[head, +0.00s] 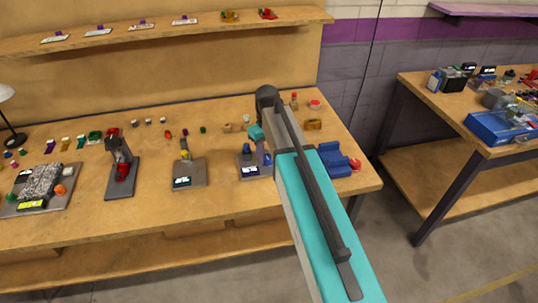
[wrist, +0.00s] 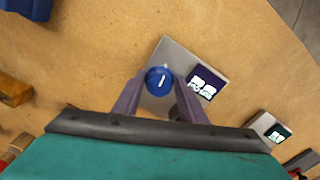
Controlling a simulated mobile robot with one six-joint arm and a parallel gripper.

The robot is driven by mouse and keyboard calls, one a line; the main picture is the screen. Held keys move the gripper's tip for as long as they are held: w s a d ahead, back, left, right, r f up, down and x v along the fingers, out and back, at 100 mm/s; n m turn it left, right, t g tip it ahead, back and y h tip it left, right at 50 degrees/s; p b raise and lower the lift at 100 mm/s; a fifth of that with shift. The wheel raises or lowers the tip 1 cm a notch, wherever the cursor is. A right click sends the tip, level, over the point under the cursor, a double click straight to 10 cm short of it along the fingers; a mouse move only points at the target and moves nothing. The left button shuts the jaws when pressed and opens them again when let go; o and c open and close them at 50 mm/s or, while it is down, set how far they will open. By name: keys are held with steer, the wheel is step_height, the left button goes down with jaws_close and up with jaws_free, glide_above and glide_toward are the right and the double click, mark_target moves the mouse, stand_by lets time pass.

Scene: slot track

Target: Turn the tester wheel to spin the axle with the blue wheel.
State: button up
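A round blue wheel (wrist: 159,81) with a white mark shows in the wrist view, over a grey plate (wrist: 178,58) that carries a small display (wrist: 203,83). My gripper (wrist: 159,76) has one purple finger on each side of this wheel, and the tips look close to its rim. I cannot tell whether they touch it. In the head view my gripper (head: 262,153) reaches down to the plate (head: 246,160) with the blue parts. My arm and the fingers hide most of the axle there.
A similar station with a yellow part (head: 185,154) stands to the left, then one with a grey and red device (head: 122,160). A blue block (head: 333,158) and a red round part (head: 354,164) lie to the right. Small loose parts line the back of the bench.

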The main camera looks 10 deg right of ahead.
steer(key=c, duration=0.6)
steer(key=shift+d, duration=0.4)
steer(key=shift+c, duration=0.9)
steer(key=shift+a, duration=0.3)
steer(key=shift+a+m, duration=0.1)
steer(key=shift+m, duration=0.2)
